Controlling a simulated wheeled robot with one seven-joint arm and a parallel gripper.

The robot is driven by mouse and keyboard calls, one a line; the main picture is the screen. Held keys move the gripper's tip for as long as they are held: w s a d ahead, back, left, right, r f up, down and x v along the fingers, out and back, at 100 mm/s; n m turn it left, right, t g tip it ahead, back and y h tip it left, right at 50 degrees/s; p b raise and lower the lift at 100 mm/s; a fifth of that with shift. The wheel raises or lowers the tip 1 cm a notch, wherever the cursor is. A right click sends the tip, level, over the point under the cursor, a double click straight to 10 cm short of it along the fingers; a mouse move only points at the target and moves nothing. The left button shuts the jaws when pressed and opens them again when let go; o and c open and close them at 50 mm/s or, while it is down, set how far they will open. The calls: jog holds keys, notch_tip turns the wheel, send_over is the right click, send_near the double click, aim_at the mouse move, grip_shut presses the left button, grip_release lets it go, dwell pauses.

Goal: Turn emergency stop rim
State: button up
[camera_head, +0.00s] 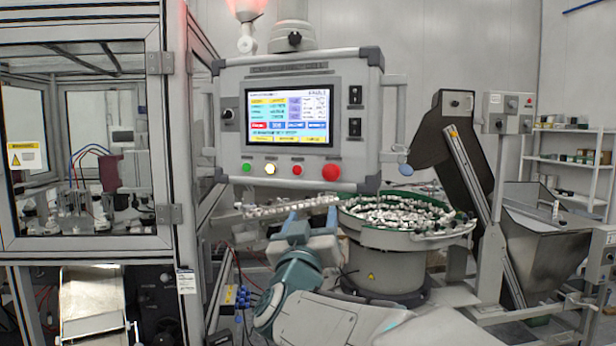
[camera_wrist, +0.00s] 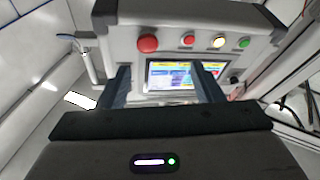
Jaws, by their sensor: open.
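The emergency stop (camera_head: 331,172) is the large red mushroom button at the right end of the button row, under the panel's screen. In the wrist view the panel appears turned over, and the emergency stop (camera_wrist: 147,43) sits at the left of the row. My gripper (camera_head: 306,219) is below the control panel, left of and lower than the button, and apart from it. In the wrist view its two fingers (camera_wrist: 161,70) are spread with nothing between them. The button lies beyond the fingertips. Its rim is too small to make out clearly.
The control panel (camera_head: 230,165) also carries green, yellow and smaller red buttons. A bowl feeder (camera_head: 385,240) full of parts stands behind my arm at right, with a feed track (camera_head: 285,208) near the gripper. A framed enclosure (camera_head: 170,120) stands at left.

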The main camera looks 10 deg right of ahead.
aim_at(330, 174)
jog(key=w+d+r+p, duration=0.1)
jog(key=w+d+r, duration=0.1)
jog(key=w, duration=0.1)
jog(key=w+d+r+h+p, duration=0.1)
jog(key=w+r+p, duration=0.1)
jog(key=w, duration=0.2)
jog(key=w+d+r+m+h+p, duration=0.1)
jog(key=w+d+r, duration=0.1)
jog(key=w, duration=0.2)
jog(key=shift+w+d+r, duration=0.2)
jog(key=shift+d, duration=0.15)
jog(key=c, duration=1)
